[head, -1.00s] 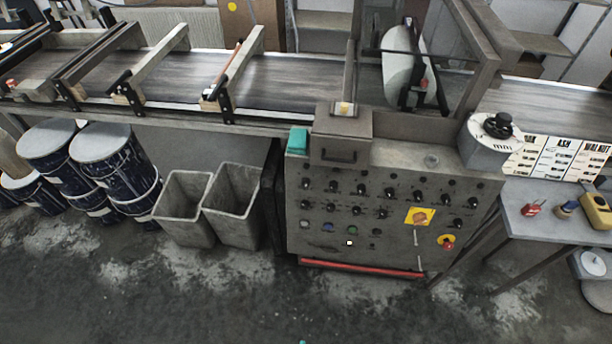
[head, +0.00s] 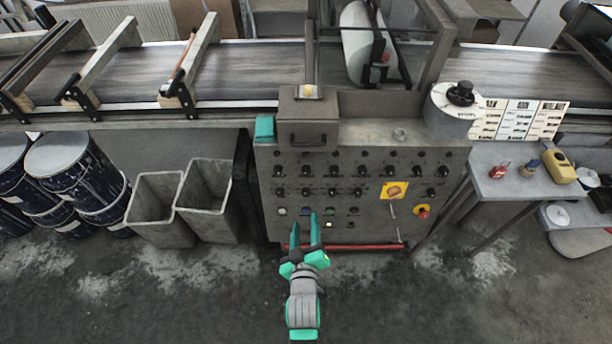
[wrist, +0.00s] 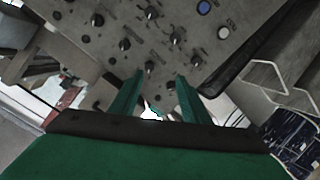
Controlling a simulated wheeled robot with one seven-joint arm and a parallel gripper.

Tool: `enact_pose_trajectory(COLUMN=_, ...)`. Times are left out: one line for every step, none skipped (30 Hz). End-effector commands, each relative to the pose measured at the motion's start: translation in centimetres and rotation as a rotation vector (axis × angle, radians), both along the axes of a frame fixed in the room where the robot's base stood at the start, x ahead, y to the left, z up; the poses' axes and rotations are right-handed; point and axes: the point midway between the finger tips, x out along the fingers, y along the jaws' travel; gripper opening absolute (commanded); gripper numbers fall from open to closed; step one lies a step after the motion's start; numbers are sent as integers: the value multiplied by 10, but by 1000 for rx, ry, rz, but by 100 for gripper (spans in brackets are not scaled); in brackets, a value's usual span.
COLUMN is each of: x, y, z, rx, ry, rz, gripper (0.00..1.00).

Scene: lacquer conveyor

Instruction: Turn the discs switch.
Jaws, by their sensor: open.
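The grey control panel (head: 362,223) stands in the middle of the head view, with rows of black rotary switches (head: 333,191) on its sloped face. Their labels are too small to read, so I cannot tell which one is the discs switch. My gripper (head: 304,220) has green fingers and is open and empty in front of the panel's lower left part. In the wrist view, black knobs (wrist: 150,66) lie beyond and between the fingertips (wrist: 157,78), apart from them as far as I can tell. A blue button (wrist: 204,7) and a white button (wrist: 223,32) show at upper right.
A yellow plate with a red-orange switch (head: 394,190) and a red stop button (head: 422,211) sit at the panel's right. A red bar (head: 365,247) runs along its foot. Grey bins (head: 158,222) stand left. A side table (head: 500,187) stands right.

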Motion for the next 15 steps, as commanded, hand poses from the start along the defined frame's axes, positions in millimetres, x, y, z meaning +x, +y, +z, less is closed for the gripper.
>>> enact_pose_trajectory(x=20, y=0, z=7, rx=-28, ry=-5, rz=6, gripper=42)
enact_pose_trajectory(x=29, y=0, z=9, rx=-42, ry=-2, rz=8, gripper=42)
enact_pose_trajectory(x=40, y=0, z=12, rx=-63, ry=0, rz=12, gripper=42)
enact_pose_trajectory(x=48, y=1, z=14, rx=-76, ry=2, rz=15, gripper=42)
enact_pose_trajectory(x=54, y=1, z=17, rx=-89, ry=4, rz=17, gripper=42)
enact_pose_trajectory(x=62, y=1, z=19, rx=-102, ry=5, rz=19, gripper=42)
enact_pose_trajectory(x=67, y=1, z=21, rx=-111, ry=7, rz=21, gripper=42)
enact_pose_trajectory(x=70, y=1, z=22, rx=-119, ry=9, rz=23, gripper=42)
enact_pose_trajectory(x=75, y=1, z=24, rx=-127, ry=10, rz=24, gripper=42)
enact_pose_trajectory(x=77, y=1, z=24, rx=-131, ry=12, rz=24, gripper=42)
enact_pose_trajectory(x=80, y=1, z=25, rx=-135, ry=13, rz=26, gripper=42)
enact_pose_trajectory(x=82, y=1, z=25, rx=-139, ry=13, rz=27, gripper=42)
enact_pose_trajectory(x=85, y=1, z=26, rx=-141, ry=14, rz=27, gripper=42)
enact_pose_trajectory(x=87, y=1, z=25, rx=-142, ry=14, rz=27, gripper=42)
enact_pose_trajectory(x=90, y=1, z=24, rx=-142, ry=15, rz=26, gripper=42)
